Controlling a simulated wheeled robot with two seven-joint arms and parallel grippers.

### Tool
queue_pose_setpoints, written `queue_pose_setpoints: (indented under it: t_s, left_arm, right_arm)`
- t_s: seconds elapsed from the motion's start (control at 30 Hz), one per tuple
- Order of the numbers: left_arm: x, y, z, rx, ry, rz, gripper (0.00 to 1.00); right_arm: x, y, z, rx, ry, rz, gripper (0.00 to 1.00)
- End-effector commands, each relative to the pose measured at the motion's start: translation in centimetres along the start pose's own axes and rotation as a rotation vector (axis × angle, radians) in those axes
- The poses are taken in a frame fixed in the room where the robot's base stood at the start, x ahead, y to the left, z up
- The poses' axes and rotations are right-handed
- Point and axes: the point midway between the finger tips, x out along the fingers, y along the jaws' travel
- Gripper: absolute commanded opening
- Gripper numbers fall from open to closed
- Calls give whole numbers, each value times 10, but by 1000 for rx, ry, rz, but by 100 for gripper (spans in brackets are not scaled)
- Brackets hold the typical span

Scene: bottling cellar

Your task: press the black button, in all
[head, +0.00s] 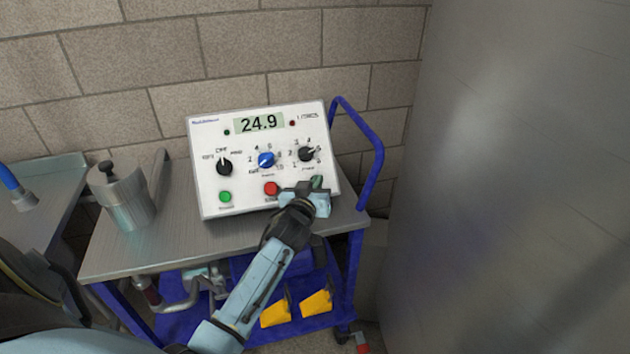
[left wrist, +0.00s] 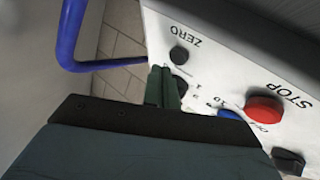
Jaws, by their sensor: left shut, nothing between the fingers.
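The white control box (head: 240,178) stands tilted back on the cart, its display (head: 259,123) reading 24.9. The black button (left wrist: 179,55), labelled ZERO, shows in the left wrist view; in the head view my left gripper hides it. My left gripper (head: 317,184) is shut and empty at the lower right of the box's face. In the left wrist view its fingertips (left wrist: 161,72) are close beside the black button; I cannot tell whether they touch the panel. The red STOP button (head: 271,188) is left of the gripper, and the green button (head: 225,197) further left.
Two black knobs (head: 224,167) (head: 306,154) and a blue knob (head: 266,160) sit above the buttons. A lidded metal can (head: 122,198) stands left on the steel cart top (head: 160,245). A blue handle (head: 375,165) rises at right, near a large metal tank (head: 510,180).

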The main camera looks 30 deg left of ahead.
Motion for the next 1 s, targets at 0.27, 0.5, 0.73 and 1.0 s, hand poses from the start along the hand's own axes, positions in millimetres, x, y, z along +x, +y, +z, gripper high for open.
queue_pose_setpoints:
  t_s: [0.27, 0.5, 0.73, 1.0]
  left_arm:
    - [0, 0, 0, 0, 0, 0, 0]
    - [6, -4, 4, 0, 0, -1, 0]
    - [6, -5, 4, 0, 0, -1, 0]
    - [7, -5, 5, 0, 0, 0, 0]
  right_arm:
    - [0, 0, 0, 1, -1, 1, 37]
    - [4, 0, 1, 1, -2, 1, 37]
    - [4, 1, 2, 1, -2, 1, 37]
    - [5, 0, 2, 1, -3, 1, 37]
